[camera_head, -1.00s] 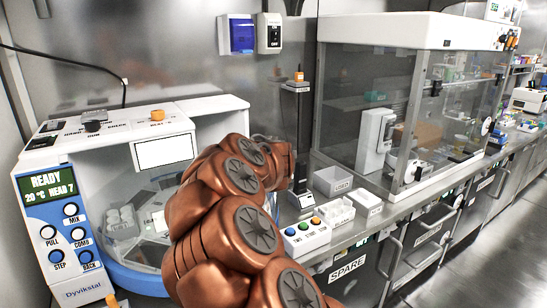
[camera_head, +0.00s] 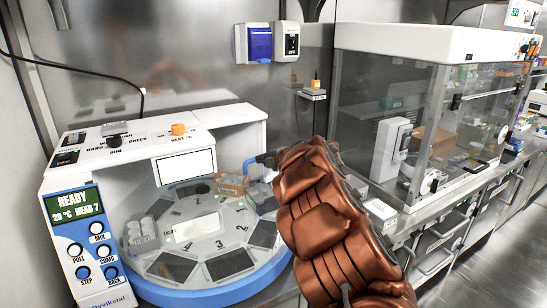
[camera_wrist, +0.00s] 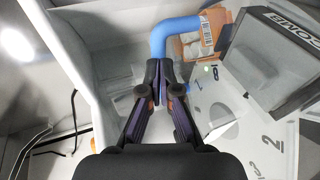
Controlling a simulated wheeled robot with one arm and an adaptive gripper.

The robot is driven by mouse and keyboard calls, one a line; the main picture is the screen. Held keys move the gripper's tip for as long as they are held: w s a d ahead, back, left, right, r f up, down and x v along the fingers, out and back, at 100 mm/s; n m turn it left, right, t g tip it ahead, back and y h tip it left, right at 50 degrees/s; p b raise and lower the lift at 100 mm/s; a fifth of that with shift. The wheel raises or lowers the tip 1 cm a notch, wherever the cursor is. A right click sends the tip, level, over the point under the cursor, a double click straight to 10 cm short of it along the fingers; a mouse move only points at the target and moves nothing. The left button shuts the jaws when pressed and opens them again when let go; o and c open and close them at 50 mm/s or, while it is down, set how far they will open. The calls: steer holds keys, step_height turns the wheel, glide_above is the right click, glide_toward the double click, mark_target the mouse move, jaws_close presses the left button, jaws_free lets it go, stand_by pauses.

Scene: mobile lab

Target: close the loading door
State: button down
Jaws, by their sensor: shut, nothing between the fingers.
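The loading station is a white bench machine (camera_head: 180,140) with a blue-rimmed turntable (camera_head: 215,287) of numbered slots. A blue bent handle (camera_wrist: 180,32) shows at the top middle of the wrist view, and a small part of it shows beside my arm in the head view (camera_head: 249,164). It looks like the loading door's handle; the door panel itself is clear or hard to make out. My gripper (camera_wrist: 160,98) is shut with nothing held, its fingertips close beside the handle's lower end. I cannot tell whether they touch. In the head view my arm hides most of the gripper.
An orange-and-white box (camera_wrist: 200,38) and dark slot blocks (camera_wrist: 280,55) stand on the turntable close to the gripper. A clear-walled cabinet (camera_head: 440,110) stands to the right along the bench. A white tray (camera_head: 380,210) lies near my arm.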

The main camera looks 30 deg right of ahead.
steer(key=shift+w+a+r, duration=0.1)
steer(key=shift+r, duration=0.05)
stand_by(0.4)
steer(key=shift+s+r, duration=0.15)
steer(key=shift+s, duration=0.2)
steer(key=b+v, duration=0.1)
steer(key=v, duration=1.1)
steer(key=shift+s+d+r, duration=0.2)
steer(key=shift+s, duration=0.4)
